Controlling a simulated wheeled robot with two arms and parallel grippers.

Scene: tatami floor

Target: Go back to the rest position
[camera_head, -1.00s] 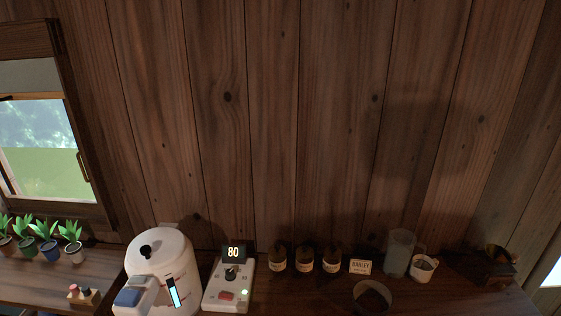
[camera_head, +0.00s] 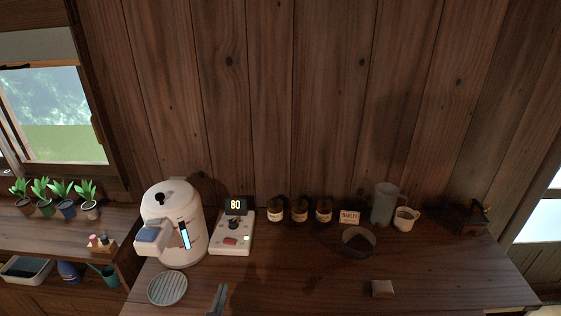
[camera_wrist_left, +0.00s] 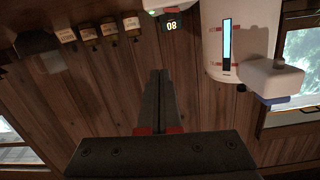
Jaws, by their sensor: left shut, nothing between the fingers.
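My left gripper (camera_head: 217,299) shows at the bottom edge of the head view, over the front of the wooden counter (camera_head: 290,275). Its two dark fingers are together with nothing between them. In the left wrist view the closed fingers (camera_wrist_left: 158,75) show in the middle, apart from everything, with the wall behind them. My right gripper is in neither view.
A white dispenser (camera_head: 172,218) and a control box reading 80 (camera_head: 233,232) stand behind the gripper, with a round slatted tray (camera_head: 167,288) to its left. Jars (camera_head: 300,211), a bowl (camera_head: 358,241), a pitcher (camera_head: 384,204) and a small block (camera_head: 382,289) are farther right.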

